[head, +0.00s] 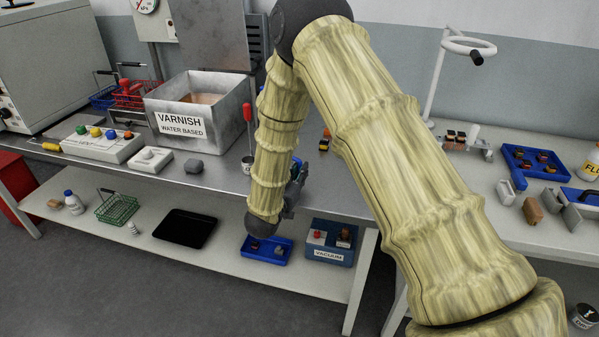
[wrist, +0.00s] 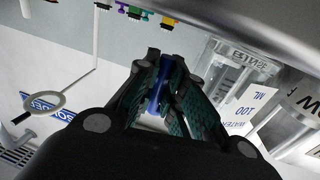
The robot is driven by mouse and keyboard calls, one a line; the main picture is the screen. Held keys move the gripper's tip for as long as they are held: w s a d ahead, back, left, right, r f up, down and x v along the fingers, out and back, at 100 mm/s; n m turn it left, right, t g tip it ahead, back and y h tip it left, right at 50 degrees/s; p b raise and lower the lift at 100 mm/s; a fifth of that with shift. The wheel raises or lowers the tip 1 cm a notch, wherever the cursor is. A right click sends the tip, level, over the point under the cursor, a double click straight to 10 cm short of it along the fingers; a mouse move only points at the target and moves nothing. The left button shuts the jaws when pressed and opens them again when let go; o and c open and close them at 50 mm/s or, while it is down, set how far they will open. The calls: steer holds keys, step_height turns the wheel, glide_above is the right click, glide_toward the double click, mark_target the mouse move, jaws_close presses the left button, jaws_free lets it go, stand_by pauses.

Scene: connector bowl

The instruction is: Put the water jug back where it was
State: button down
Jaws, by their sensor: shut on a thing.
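My gripper (head: 293,188) is at the front edge of the left bench, mostly hidden behind my forearm in the head view. In the wrist view my gripper (wrist: 162,95) is shut on a narrow blue part (wrist: 160,84), upright between the finger pads. I cannot tell whether this blue part belongs to the water jug. To the right of the fingers in the wrist view are a clear vessel (wrist: 222,72) and a white label (wrist: 240,106) reading "100 ML" and "WATER". I cannot make out a whole jug in the head view.
A blue tray (head: 264,250) and vacuum box (head: 331,243) are on the lower shelf. Another blue tray (head: 515,170) and a ring stand (head: 436,80) are at right.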

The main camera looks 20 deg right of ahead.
steer(key=c, duration=1.5)
jaws_free()
steer(key=shift+f, duration=0.1)
steer(key=shift+r, duration=0.25)
steer(key=b+v, duration=0.2)
steer(key=v, duration=1)
